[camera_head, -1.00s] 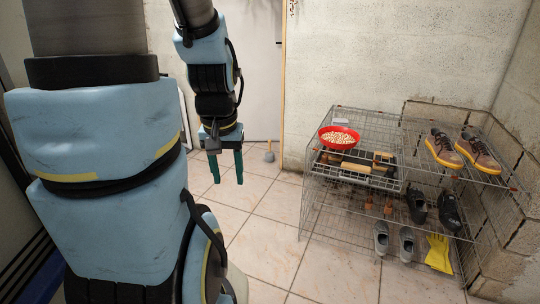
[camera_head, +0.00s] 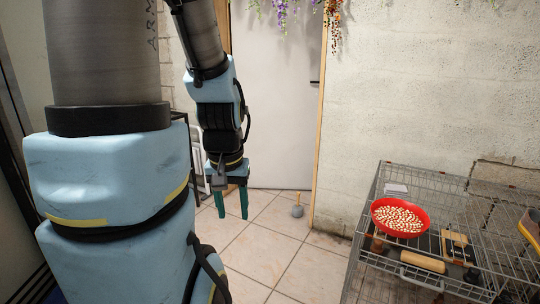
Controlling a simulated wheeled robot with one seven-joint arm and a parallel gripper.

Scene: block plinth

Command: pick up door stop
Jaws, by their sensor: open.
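The door stop (camera_head: 297,208) seems to be the small grey piece with a short upright stem on the tiled floor, in front of the door near the foot of its right frame. It is small in this view, so its detail is hard to tell. My gripper (camera_head: 231,204) hangs with its green fingers pointing down, open and empty. In the picture it is to the left of the door stop and apart from it.
A wire rack (camera_head: 381,187) stands at the right against the block wall (camera_head: 420,90). On it are a red bowl (camera_head: 415,207) of pale pieces and a tray with wooden-handled items. A closed door (camera_head: 290,110) is behind. The floor tiles (camera_head: 265,250) between are clear.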

